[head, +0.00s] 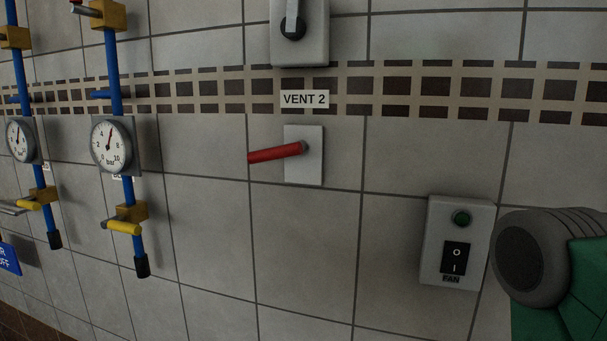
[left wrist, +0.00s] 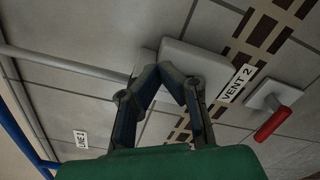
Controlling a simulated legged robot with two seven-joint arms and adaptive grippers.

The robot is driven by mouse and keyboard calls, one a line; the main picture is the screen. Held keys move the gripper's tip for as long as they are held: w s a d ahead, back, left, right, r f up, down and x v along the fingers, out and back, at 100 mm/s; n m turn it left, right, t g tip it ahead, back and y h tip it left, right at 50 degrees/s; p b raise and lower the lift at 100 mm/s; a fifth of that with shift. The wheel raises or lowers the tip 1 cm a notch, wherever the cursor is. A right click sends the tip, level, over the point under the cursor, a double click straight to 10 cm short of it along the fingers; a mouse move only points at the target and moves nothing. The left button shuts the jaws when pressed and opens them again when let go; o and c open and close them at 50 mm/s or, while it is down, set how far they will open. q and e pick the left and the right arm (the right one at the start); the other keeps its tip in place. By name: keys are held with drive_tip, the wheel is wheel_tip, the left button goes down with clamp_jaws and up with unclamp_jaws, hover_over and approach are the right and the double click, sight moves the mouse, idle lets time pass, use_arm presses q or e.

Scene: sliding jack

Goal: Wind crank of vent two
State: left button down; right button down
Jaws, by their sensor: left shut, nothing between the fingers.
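The crank of vent two has a red handle (head: 275,153) on a pale wall plate (head: 313,165), under the "VENT 2" label (head: 304,99). The handle points left and slightly down in the head view. In the left wrist view the red handle (left wrist: 272,123) and the label (left wrist: 237,85) are at the right. My left gripper (left wrist: 161,70) shows only in the left wrist view, shut and empty. Its fingertips overlap the edge of a grey wall box in the picture, apart from the crank; I cannot tell whether they touch the box. My right gripper is not in view.
A grey box with a lever (head: 292,25) is above the label. Blue pipes with gauges (head: 111,146) and yellow-handled valves (head: 123,227) are at the left. A fan switch box (head: 456,240) is lower right. The tiled wall around the crank is clear.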

use_arm(q)
drive_tip(key=b+v, duration=0.2)
drive_tip(key=v, duration=0.6)
drive_tip(key=shift+d, duration=0.25)
drive_tip(key=shift+s, duration=0.15)
